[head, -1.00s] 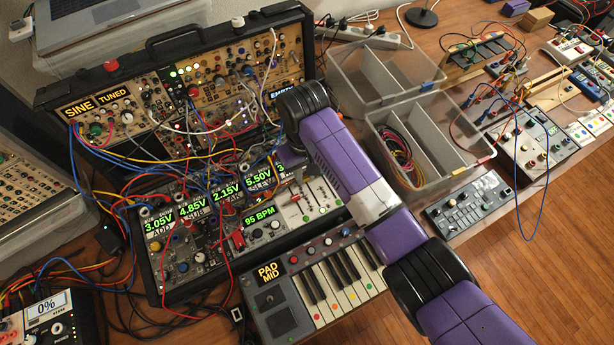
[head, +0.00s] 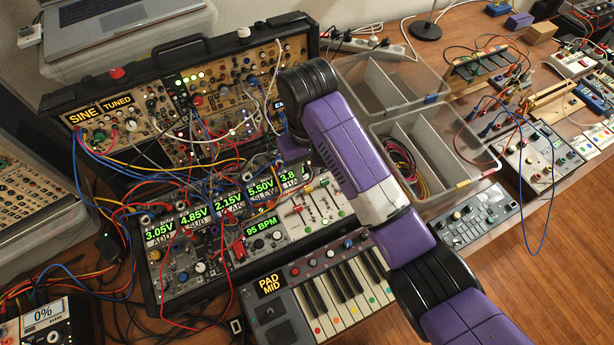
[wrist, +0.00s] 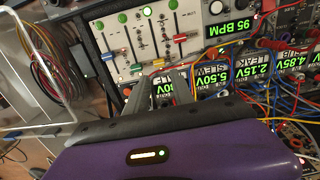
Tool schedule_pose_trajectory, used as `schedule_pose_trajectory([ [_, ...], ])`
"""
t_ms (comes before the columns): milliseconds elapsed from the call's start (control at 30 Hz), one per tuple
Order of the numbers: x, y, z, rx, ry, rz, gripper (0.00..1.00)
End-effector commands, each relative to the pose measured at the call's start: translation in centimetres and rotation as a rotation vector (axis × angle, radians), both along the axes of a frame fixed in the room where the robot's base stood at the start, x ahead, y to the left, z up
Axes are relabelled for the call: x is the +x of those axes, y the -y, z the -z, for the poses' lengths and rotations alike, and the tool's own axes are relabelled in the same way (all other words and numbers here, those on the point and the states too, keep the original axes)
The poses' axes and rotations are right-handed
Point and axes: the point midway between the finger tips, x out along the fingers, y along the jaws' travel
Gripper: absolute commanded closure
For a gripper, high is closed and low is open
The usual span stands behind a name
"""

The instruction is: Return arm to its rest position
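My purple and black arm reaches from the bottom right of the head view over the keyboard to the modular synth case (head: 170,48). The purple hand is partly visible at its far end, and the fingers are hidden there. In the wrist view my gripper (wrist: 163,88) shows two grey fingers with a gap between them. The fingers point at the lower synth panel, beside the slider module (wrist: 150,40). I cannot tell the exact clearance from the cables.
Patch cables (head: 215,150) hang thickly over the case. The keyboard (head: 335,290) lies below my arm. Clear divided bins (head: 430,150) stand right of it, one holding coiled cables. More modules line the right table. Wooden floor shows at lower right.

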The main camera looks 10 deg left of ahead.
Motion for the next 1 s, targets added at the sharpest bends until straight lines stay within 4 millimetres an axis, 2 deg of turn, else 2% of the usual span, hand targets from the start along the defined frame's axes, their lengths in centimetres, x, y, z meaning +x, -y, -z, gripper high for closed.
schedule_pose_trajectory([
  [200,0.0,0.0,-1.3,0.001,0.001,0.000,0.71],
  [767,0.2,-0.2,-1.3,0.008,0.010,-0.003,0.71],
  [900,2.5,-1.9,-1.8,0.077,0.106,-0.010,0.71],
  [1000,5.4,-4.2,-3.9,0.177,0.252,-0.021,0.71],
])
